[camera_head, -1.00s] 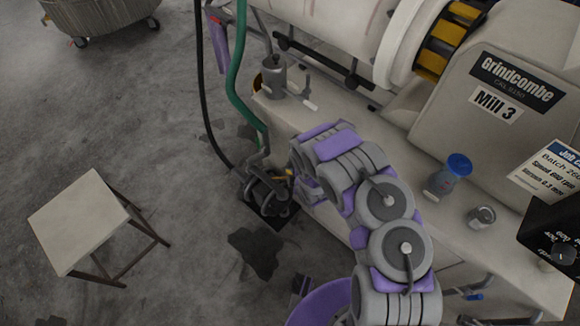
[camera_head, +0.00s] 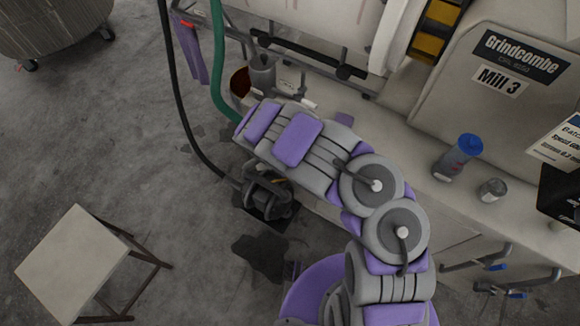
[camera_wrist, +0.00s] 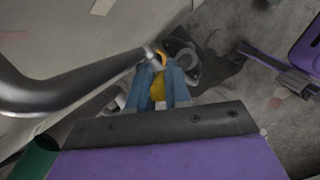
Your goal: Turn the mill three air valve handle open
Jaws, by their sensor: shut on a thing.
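The yellow valve handle (camera_wrist: 158,92) shows in the wrist view between the two blue fingers of my gripper (camera_wrist: 160,80), which is shut on it. A thick grey metal pipe (camera_wrist: 70,92) runs in from the left and ends close to the handle. In the head view my arm reaches left along the base of the machine marked Mill 3 (camera_head: 500,80), and hides the gripper and handle. How far the handle is turned is hard to tell.
A dark pump-like unit (camera_head: 265,195) sits on the floor beside the mill base, below my arm. A green hose (camera_head: 219,70) and black hose (camera_head: 172,85) hang nearby. A stool (camera_head: 75,255) stands left. A blue-capped bottle (camera_head: 458,158) stands on the ledge.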

